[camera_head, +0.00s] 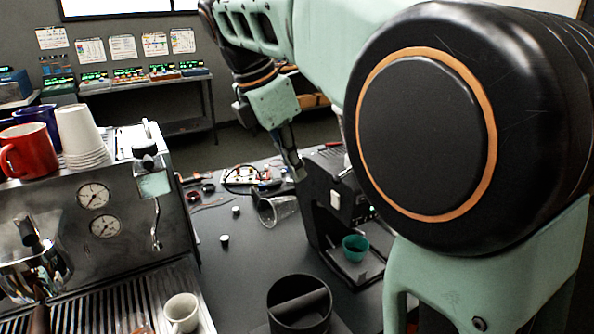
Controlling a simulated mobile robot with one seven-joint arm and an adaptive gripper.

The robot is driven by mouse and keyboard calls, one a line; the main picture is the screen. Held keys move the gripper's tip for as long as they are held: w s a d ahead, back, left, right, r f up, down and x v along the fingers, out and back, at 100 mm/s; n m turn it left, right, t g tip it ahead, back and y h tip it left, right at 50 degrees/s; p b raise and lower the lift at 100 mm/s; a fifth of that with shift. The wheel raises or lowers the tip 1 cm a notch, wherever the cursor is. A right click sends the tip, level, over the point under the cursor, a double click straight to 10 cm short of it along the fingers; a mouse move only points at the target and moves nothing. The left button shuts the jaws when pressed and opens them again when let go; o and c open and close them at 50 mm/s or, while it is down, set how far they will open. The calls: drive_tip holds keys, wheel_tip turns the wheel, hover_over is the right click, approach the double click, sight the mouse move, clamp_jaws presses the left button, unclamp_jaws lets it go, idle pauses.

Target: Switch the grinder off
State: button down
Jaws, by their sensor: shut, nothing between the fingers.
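The grinder (323,223) is a black boxy machine on the dark counter, right of centre, partly hidden behind my arm. A small white switch-like piece (335,199) shows on its near side; its position is too small to tell. A small green light (372,209) shows on its front. A teal cup (355,247) stands on the grinder's base. My gripper (298,172) points down at the grinder's upper left edge, close to it in the picture; I cannot tell whether it touches. It is shut and empty.
An espresso machine (125,228) with cups on top fills the left. A black knock box (299,303) stands at the front. A clear plastic funnel-like piece (277,210) lies left of the grinder. Small loose parts and a wired board (252,178) lie behind.

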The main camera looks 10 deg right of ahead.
sight(333, 197)
drive_tip(key=shift+w+d+f, duration=0.45)
drive_tip(key=shift+d+f, duration=0.65)
drive_tip(key=shift+f, duration=0.15)
drive_tip(key=shift+w+d+f, duration=0.4)
drive_tip(key=shift+d+f, duration=0.7)
drive_tip(key=shift+f, duration=0.1)
drive_tip(key=shift+w+d+f, duration=0.45)
drive_tip(key=shift+d+f, duration=0.65)
drive_tip(key=shift+f, duration=0.15)
drive_tip(key=shift+w+d+r+p, duration=0.1)
drive_tip(key=shift+d+r+p, duration=0.1)
drive_tip(key=shift+p, duration=0.2)
drive_tip(key=shift+f, duration=0.15)
drive_tip(key=shift+d+r, duration=0.1)
drive_tip(key=shift+r, duration=0.1)
drive_tip(key=shift+w+r+p, duration=0.1)
drive_tip(key=shift+r+p, duration=0.6)
drive_tip(key=shift+p, duration=0.25)
